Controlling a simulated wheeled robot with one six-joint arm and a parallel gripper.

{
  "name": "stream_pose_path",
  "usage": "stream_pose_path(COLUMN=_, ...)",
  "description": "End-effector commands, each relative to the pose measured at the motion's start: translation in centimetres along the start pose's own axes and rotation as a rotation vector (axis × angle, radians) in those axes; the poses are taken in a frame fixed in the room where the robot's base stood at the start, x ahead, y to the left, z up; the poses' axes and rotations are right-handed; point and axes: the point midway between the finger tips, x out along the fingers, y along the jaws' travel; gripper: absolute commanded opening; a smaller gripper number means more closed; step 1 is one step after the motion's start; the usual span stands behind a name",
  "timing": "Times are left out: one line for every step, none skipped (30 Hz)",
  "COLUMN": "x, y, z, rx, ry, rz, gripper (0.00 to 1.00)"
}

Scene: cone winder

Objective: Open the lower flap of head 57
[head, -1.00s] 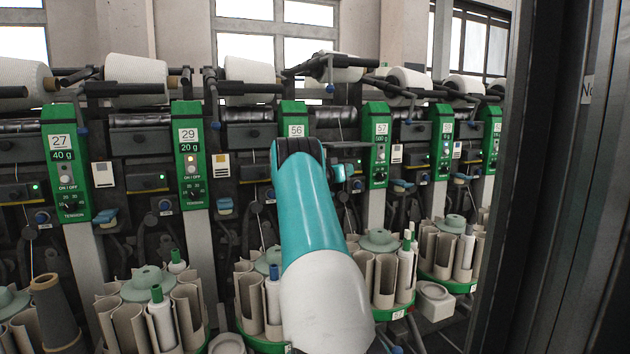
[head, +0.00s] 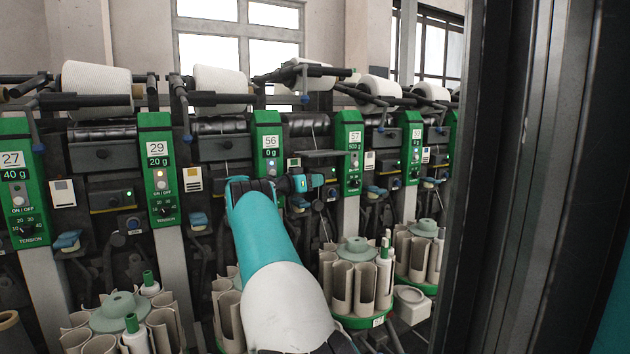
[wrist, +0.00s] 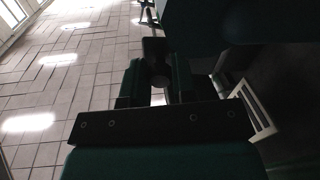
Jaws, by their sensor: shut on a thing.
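The green panel of head 57 (head: 352,152) stands right of centre in the head view. My arm reaches up in front of the machine, and its end with my gripper (head: 322,180) is just left of that panel, over the dark front between panels 56 and 57. The lower flap of head 57 cannot be made out clearly; my arm covers part of that area. In the wrist view my gripper (wrist: 158,92) is shut on a small dark part (wrist: 158,70), too dark to identify surely.
Panel 56 (head: 268,150) is to the left. A thin dark plate (head: 320,153) sticks out above my gripper. A round bobbin magazine (head: 355,275) stands below, with a pale box (head: 411,303) beside it. A dark post (head: 490,180) blocks the right side. Tiled floor (wrist: 60,90) is open.

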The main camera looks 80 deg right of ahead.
Motion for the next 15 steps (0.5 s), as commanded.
stream_pose_path(x=-0.01, y=0.03, z=0.17, rx=-0.003, ry=-0.002, rz=0.002, gripper=0.0)
stream_pose_path(x=-0.04, y=0.01, z=0.17, rx=-0.003, ry=-0.002, rz=0.001, gripper=0.0)
stream_pose_path(x=-0.07, y=0.0, z=0.18, rx=-0.003, ry=-0.002, rz=0.001, gripper=0.0)
stream_pose_path(x=-0.08, y=-0.01, z=0.18, rx=-0.003, ry=-0.002, rz=0.001, gripper=0.0)
stream_pose_path(x=-0.09, y=-0.02, z=0.18, rx=-0.003, ry=-0.002, rz=0.001, gripper=0.0)
stream_pose_path(x=-0.11, y=-0.03, z=0.18, rx=-0.003, ry=-0.002, rz=0.0, gripper=0.0)
stream_pose_path(x=-0.11, y=-0.04, z=0.19, rx=-0.003, ry=-0.002, rz=0.0, gripper=0.0)
stream_pose_path(x=-0.12, y=-0.04, z=0.19, rx=-0.003, ry=-0.002, rz=0.0, gripper=0.32)
stream_pose_path(x=-0.11, y=-0.05, z=0.18, rx=-0.003, ry=-0.002, rz=0.0, gripper=0.41)
stream_pose_path(x=-0.09, y=-0.04, z=0.17, rx=-0.003, ry=-0.001, rz=0.0, gripper=0.48)
stream_pose_path(x=-0.07, y=-0.03, z=0.16, rx=-0.003, ry=-0.001, rz=0.0, gripper=0.51)
stream_pose_path(x=-0.03, y=-0.02, z=0.15, rx=-0.003, ry=-0.001, rz=0.0, gripper=0.51)
stream_pose_path(x=0.0, y=0.0, z=0.14, rx=-0.002, ry=-0.001, rz=0.001, gripper=0.51)
stream_pose_path(x=0.03, y=0.01, z=0.13, rx=-0.002, ry=-0.001, rz=0.001, gripper=0.51)
stream_pose_path(x=0.06, y=0.02, z=0.12, rx=-0.002, ry=-0.001, rz=0.001, gripper=0.51)
